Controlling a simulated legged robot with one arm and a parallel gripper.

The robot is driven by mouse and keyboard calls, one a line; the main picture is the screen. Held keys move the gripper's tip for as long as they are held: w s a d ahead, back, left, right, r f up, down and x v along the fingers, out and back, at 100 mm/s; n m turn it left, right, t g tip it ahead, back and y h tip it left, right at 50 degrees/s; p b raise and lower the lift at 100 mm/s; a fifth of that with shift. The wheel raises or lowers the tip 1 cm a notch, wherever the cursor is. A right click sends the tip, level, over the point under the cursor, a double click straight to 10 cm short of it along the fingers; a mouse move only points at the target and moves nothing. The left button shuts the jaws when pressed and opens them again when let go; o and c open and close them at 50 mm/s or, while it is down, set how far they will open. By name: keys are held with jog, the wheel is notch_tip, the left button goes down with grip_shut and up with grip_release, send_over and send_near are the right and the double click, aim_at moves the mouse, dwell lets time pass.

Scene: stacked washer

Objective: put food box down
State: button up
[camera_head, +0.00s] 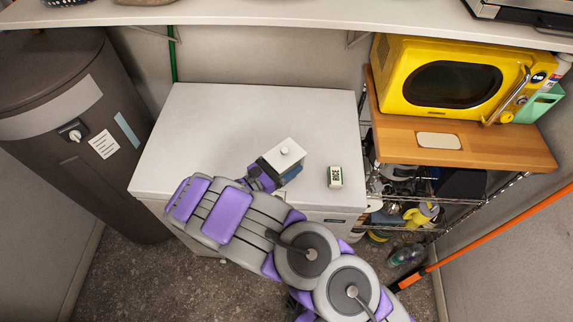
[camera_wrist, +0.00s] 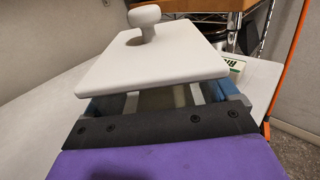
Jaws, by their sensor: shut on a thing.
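A food box with a flat white lid and round knob (camera_head: 284,156) is in my gripper (camera_head: 272,175), over the front part of the white chest top (camera_head: 215,130). In the wrist view the box's lid (camera_wrist: 150,55) fills the upper middle and hides most of the box body. My gripper (camera_wrist: 165,98) is shut on the body below the lid. The lid looks roughly level in the head view. I cannot tell whether the box's base touches the chest top.
A small white and green box marked RICE (camera_head: 335,177) stands on the chest top, right of the held box. A yellow microwave (camera_head: 440,80) sits on a wooden shelf at right. The chest top's back and left are clear.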

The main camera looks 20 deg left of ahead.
jog(key=shift+x, duration=1.15)
jog(key=shift+w+a+f, duration=0.15)
jog(key=shift+w+a, duration=0.1)
jog(key=f, duration=0.1)
jog(key=f+b, duration=0.1)
jog(key=f, duration=0.1)
jog(key=shift+a+f, duration=0.3)
jog(key=shift+a, duration=0.05)
jog(key=shift+d+r, duration=0.1)
jog(key=shift+d, duration=0.05)
jog(key=shift+d, duration=0.15)
jog(key=o, duration=1)
jog(key=shift+o, duration=1)
